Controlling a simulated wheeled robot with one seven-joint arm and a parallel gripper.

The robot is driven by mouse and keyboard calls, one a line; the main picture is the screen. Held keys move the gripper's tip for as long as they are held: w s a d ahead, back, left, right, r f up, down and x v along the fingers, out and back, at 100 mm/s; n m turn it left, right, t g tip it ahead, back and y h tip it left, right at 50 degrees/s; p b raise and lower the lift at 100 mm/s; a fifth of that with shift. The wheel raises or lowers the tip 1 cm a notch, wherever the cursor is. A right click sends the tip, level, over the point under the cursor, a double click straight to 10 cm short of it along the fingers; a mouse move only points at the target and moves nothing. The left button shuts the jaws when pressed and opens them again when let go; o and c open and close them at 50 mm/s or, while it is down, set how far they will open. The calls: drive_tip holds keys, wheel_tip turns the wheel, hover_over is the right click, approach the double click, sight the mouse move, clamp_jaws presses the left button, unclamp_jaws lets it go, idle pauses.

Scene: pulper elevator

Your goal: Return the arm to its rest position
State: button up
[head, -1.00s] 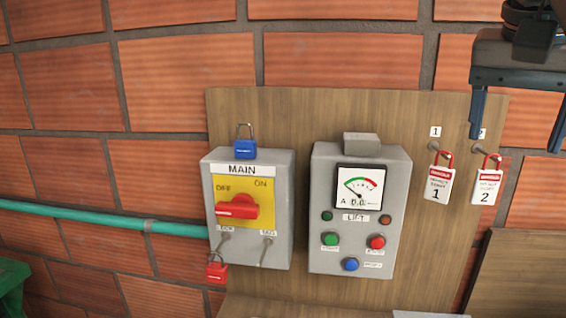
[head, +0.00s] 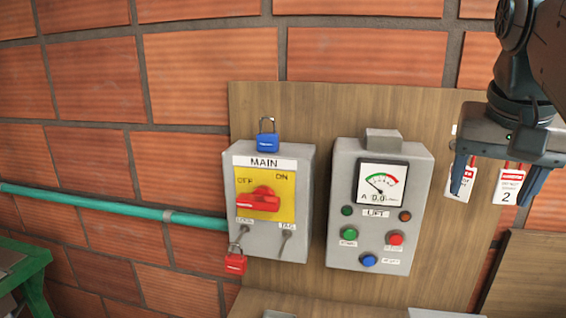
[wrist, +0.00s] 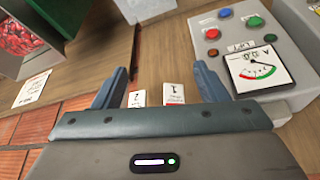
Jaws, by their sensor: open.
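My gripper (head: 498,180) hangs at the upper right of the head view, fingers down and spread apart. It is open, with nothing visibly held between the fingers. In the head view it overlaps the tags numbered 1 (head: 467,185) and 2 (head: 509,188), partly hiding tag 1 and the hooks. In the wrist view the blue fingers (wrist: 163,88) are apart, and the two white tags (wrist: 174,93) show between them. Whether the fingers touch the tags cannot be told.
The MAIN switch box (head: 267,245) has a blue padlock (head: 267,142) on top and a red padlock (head: 235,262) at its lower left. The lift control box (head: 345,235) stands beside it. A teal pipe (head: 120,208) runs along the brick wall. A green table (head: 35,265) is at lower left.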

drive_tip(key=s+a+f+n, duration=0.1)
drive_tip(key=a+f, duration=0.3)
drive_tip(key=f, duration=0.6)
drive_tip(key=s+a+f+n+y, duration=0.1)
drive_tip(key=a+f+n, duration=0.2)
drive_tip(key=f, duration=0.7)
drive_tip(key=s+a+f+n+y, duration=0.1)
drive_tip(key=s+a+f+n, duration=0.1)
drive_tip(key=a+f, duration=0.4)
wheel_tip(320, 180, down, 4)
drive_tip(key=shift+f+b, duration=0.15)
drive_tip(key=shift+b, duration=0.2)
drive_tip(key=shift+w+f, duration=0.1)
drive_tip(key=shift+w, duration=0.3)
